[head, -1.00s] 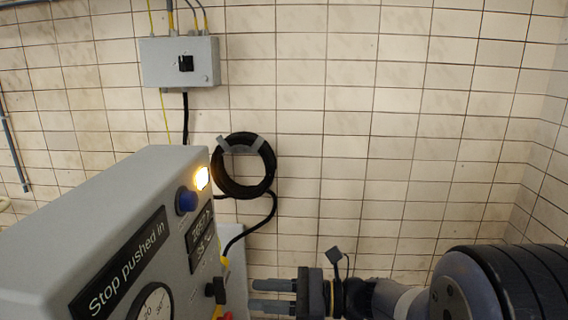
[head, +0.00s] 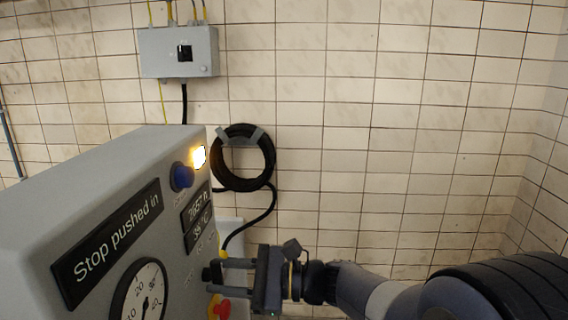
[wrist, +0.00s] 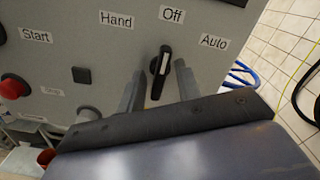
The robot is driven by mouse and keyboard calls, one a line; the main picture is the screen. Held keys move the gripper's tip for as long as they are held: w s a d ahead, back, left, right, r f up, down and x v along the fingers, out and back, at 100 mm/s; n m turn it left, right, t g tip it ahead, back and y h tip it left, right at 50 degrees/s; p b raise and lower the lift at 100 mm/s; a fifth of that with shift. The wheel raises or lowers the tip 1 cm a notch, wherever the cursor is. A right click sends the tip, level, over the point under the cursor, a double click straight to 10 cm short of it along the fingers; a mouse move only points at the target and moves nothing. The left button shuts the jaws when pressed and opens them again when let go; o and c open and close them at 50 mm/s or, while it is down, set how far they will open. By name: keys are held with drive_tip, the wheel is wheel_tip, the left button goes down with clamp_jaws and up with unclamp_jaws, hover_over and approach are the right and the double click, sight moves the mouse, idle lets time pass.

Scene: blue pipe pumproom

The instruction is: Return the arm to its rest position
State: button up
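My gripper (head: 215,275) is in front of the grey control cabinet (head: 100,190) in the head view, its two fingers apart and pointing left at the panel. In the wrist view the fingers (wrist: 160,88) are also spread. The black selector knob (wrist: 160,70) with a white line shows between them, its line pointing up towards the "Off" label (wrist: 172,14). I see nothing held. I cannot tell whether a finger touches the knob. My arm reaches in from the lower right, extended towards the cabinet.
A red push button (wrist: 14,88) and a dark round button (wrist: 88,115) sit left of the knob. The cabinet has a lit lamp (head: 199,158), a blue button (head: 182,177) and a gauge (head: 140,292). A black hose coil (head: 243,158) hangs on the tiled wall. The right side is open.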

drive_tip(key=d+n+b, duration=0.3)
drive_tip(key=d+b, duration=0.1)
drive_tip(key=d, duration=0.6)
drive_tip(key=shift+s, duration=0.4)
